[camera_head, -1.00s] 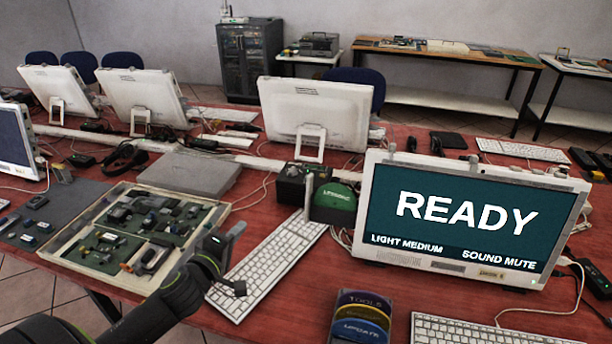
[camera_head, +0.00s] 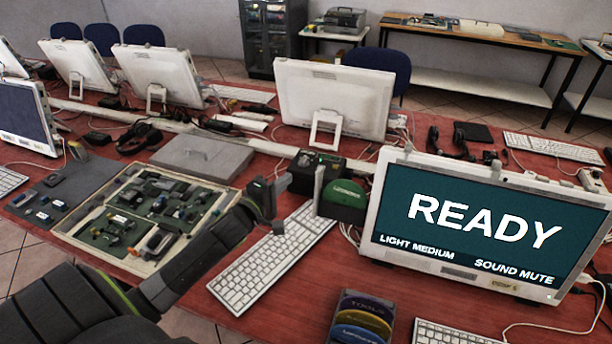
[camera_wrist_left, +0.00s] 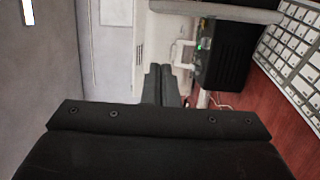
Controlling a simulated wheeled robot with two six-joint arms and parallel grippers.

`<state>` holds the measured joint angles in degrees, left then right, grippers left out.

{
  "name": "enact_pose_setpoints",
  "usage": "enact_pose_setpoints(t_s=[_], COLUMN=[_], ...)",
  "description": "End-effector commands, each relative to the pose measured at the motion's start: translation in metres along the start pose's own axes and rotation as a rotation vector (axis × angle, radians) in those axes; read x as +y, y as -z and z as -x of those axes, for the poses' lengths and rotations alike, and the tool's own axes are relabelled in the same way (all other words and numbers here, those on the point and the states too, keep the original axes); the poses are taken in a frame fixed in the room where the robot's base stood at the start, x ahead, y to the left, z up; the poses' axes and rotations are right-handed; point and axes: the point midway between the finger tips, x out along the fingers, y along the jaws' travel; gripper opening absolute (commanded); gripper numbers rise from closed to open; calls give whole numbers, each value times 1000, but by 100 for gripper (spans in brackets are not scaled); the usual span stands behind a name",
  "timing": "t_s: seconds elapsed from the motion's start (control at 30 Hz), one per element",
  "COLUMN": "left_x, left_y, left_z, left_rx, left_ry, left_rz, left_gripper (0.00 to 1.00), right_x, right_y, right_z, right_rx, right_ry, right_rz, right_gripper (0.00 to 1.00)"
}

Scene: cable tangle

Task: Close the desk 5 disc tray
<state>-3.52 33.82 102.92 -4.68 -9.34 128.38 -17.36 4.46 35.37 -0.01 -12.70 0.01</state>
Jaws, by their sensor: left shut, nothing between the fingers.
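The desk 5 disc drive is a dark box (camera_head: 318,165) between the keyboard and the READY monitor in the head view. A green disc with lettering (camera_head: 343,195) shows at its front, beside a pale upright strip. How far the tray stands out is hard to tell. My left gripper (camera_head: 282,184) is at the box's left side, close to it; I cannot tell whether it touches. In the left wrist view its fingers (camera_wrist_left: 162,85) are together and empty. A black box with a green light (camera_wrist_left: 226,52) stands to their right there. My right gripper is out of view.
A white keyboard (camera_head: 272,262) lies in front of the drive, and the READY monitor (camera_head: 480,225) stands to its right. A parts tray (camera_head: 72,238) and a grey flat case (camera_head: 203,157) lie left. A disc holder (camera_head: 361,320) stands at the front.

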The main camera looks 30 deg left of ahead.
Motion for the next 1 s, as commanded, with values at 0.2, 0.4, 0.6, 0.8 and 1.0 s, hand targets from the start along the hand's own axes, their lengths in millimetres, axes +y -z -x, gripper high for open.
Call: enact_pose_setpoints(t_s=[0.2, 0.4, 0.6, 0.8, 1.0], left_x=[-1, 1, 0, 0, 0], left_y=[0, -25, -38, -40, -40], left_z=[-32, -40, -43, -43, -43], left_rx=[0, -1, -1, 0, 0], left_ry=[-3, -1, -1, 0, 0], left_rz=[3, 6, 2, -1, 0], left_gripper=[0, 0, 0, 0, 0], right_x=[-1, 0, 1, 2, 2], right_y=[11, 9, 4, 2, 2], right_z=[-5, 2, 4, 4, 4], right_rx=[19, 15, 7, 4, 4], right_ry=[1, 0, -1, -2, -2], right_rz=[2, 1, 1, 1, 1], right_gripper=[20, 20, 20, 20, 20])
